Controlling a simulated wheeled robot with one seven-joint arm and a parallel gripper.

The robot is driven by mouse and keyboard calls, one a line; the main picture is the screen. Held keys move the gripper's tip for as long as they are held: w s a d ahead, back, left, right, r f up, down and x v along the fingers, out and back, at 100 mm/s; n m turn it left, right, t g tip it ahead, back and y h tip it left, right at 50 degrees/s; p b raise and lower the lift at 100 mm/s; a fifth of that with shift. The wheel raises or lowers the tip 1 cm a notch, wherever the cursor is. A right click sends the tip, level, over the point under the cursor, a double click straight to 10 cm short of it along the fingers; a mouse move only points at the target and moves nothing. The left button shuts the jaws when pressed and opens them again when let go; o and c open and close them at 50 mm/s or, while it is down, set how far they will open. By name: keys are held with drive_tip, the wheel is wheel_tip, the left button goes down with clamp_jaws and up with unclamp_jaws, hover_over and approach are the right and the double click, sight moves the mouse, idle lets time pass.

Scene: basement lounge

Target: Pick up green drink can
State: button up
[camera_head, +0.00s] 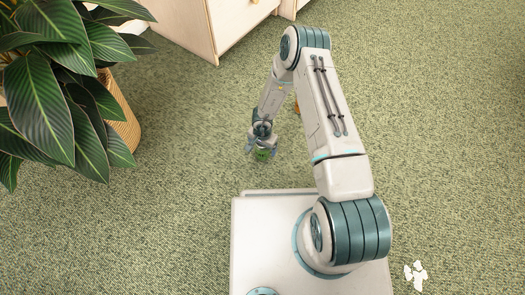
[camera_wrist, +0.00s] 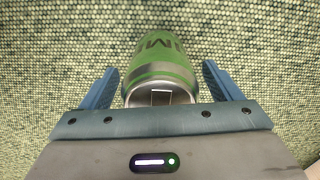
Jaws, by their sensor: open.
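The green drink can (camera_wrist: 161,66) shows in the wrist view between the two blue fingers of my gripper (camera_wrist: 160,88). Its green side with dark lettering and its silver end are visible. The fingers are open, with a gap on each side of the can. In the head view the can (camera_head: 262,155) is a small green shape on the carpet at the tip of my gripper (camera_head: 261,148). My gripper partly covers it there.
A large leafy plant in a woven pot (camera_head: 121,120) stands at the left. A pale wooden cabinet (camera_head: 215,25) is at the back. White scraps (camera_head: 415,275) lie at the lower right. An orange thing (camera_head: 297,107) is mostly hidden behind my arm. Open carpet surrounds the can.

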drive_tip(key=c, duration=1.1)
drive_tip(key=shift+o, duration=0.2)
